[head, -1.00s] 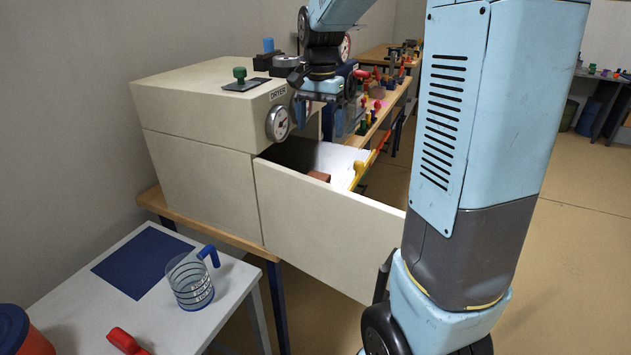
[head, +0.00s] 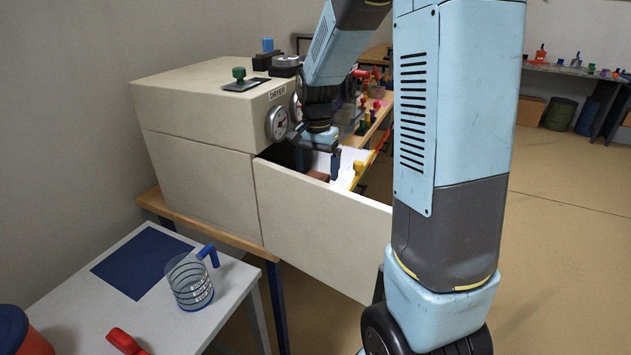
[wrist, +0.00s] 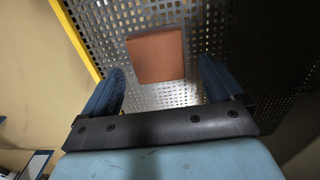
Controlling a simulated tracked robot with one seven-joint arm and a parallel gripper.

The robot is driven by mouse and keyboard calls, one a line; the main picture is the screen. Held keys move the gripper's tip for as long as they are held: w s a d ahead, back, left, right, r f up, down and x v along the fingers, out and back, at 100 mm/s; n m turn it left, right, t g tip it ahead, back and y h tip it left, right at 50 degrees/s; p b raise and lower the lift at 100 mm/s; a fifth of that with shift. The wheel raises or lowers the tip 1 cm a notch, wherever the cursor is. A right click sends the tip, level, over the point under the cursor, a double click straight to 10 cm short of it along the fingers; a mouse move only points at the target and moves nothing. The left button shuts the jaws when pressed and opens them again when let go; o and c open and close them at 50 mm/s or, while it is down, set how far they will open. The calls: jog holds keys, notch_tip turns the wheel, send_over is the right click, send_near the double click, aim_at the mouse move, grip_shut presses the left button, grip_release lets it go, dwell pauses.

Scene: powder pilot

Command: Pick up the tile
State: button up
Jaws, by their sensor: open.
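The tile (wrist: 156,55) is a reddish-brown square block. In the wrist view it lies on the perforated metal floor (wrist: 197,20) of the dryer's open drawer, just beyond my fingertips and roughly between them. In the head view only a small part of the tile (head: 318,176) shows above the drawer's front wall. My gripper (wrist: 160,78) is open and empty, with a blue finger on each side. In the head view my gripper (head: 318,165) points down into the drawer, above the tile, and its fingertips are partly hidden.
The cream dryer (head: 195,110) stands behind the drawer, whose front panel (head: 320,230) is a tall wall. A yellow edge (wrist: 75,38) runs along one drawer side. A measuring jug (head: 190,283) and blue mat (head: 140,262) are on the white table at lower left.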

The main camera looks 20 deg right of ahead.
jog(key=shift+f, duration=0.9)
jog(key=c, duration=1.2)
